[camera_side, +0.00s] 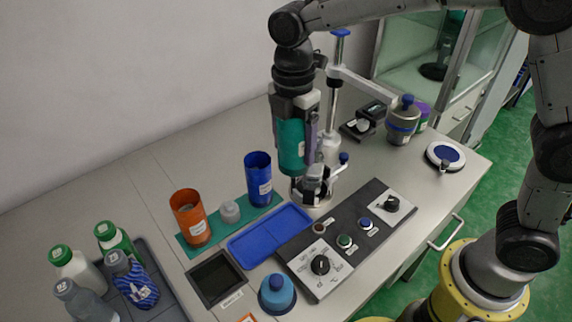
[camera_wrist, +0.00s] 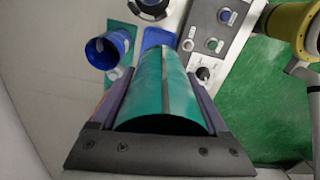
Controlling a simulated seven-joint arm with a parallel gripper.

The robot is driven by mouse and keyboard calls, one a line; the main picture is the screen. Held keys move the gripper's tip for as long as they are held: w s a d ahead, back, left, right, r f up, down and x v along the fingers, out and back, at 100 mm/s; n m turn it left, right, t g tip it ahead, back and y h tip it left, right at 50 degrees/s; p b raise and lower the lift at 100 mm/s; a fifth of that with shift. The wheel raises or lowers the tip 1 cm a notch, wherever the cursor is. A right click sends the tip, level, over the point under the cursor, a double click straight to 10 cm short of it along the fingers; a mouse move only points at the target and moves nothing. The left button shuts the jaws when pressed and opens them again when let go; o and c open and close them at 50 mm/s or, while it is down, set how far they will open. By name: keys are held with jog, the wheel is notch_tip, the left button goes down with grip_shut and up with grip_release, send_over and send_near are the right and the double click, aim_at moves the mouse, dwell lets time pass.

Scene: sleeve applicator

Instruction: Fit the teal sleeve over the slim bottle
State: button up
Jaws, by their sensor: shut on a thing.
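The teal sleeve (camera_side: 291,146) is upright in my gripper (camera_side: 298,130), a little above the clamp station (camera_side: 311,190). In the wrist view the teal sleeve (camera_wrist: 165,88) fills the space between the two purple fingers of my gripper (camera_wrist: 160,76), which is shut on it. A grey-topped object (camera_side: 317,172) shows at the clamp, just below and right of the sleeve's lower end. I cannot tell whether it is the slim bottle or part of the clamp. Whether anything is inside the sleeve is hidden.
An open blue sleeve (camera_side: 258,178) and an orange sleeve (camera_side: 190,217) stand on a teal mat (camera_side: 228,238) beside a blue tray (camera_side: 270,235). A control panel (camera_side: 345,245) lies in front. Several bottles stand in a dark tray (camera_side: 165,300). A post (camera_side: 337,75) rises behind my gripper.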

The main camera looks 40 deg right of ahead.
jog(key=shift+m, duration=0.8)
jog(key=w+d, duration=0.1)
jog(key=d, duration=0.2)
jog(key=w+d+r, duration=0.1)
jog(key=d, duration=0.2)
jog(key=w+d+r, duration=0.1)
jog(key=w+d, duration=0.1)
jog(key=d, duration=0.1)
jog(key=shift+d, duration=0.45)
jog(key=shift+f, duration=1.1)
jog(key=shift+f, duration=4.85)
jog(key=o, duration=1.2)
jog(key=shift+c, duration=0.2)
